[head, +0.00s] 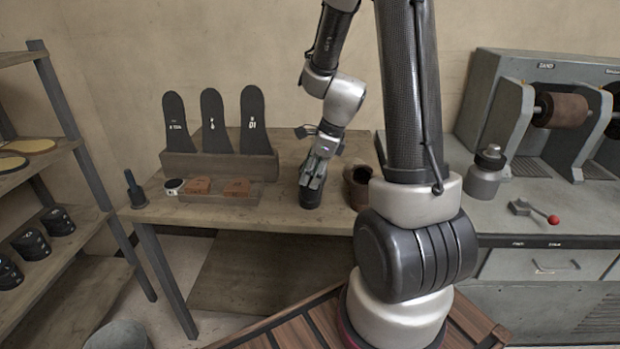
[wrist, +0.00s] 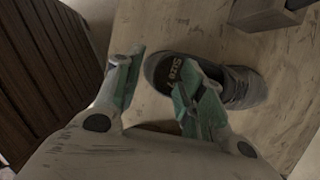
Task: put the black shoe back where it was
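The black shoe (head: 311,197) stands on the wooden bench near its front edge, directly below my gripper (head: 316,170). In the wrist view the dark shoe (wrist: 247,88) lies with its toe to the right, and a size label shows on its insole. My gripper (wrist: 162,62) points down at its heel end with its fingers apart. One finger appears just outside the heel and the other overlaps the shoe's opening. I cannot tell whether either finger touches the shoe.
A brown shoe (head: 358,187) stands to the right, partly behind my arm. A wooden rack (head: 220,166) with black sole templates and a tray (head: 218,197) with brown blocks are left of my gripper. A dark-handled tool (head: 135,190) stands at the bench's left corner.

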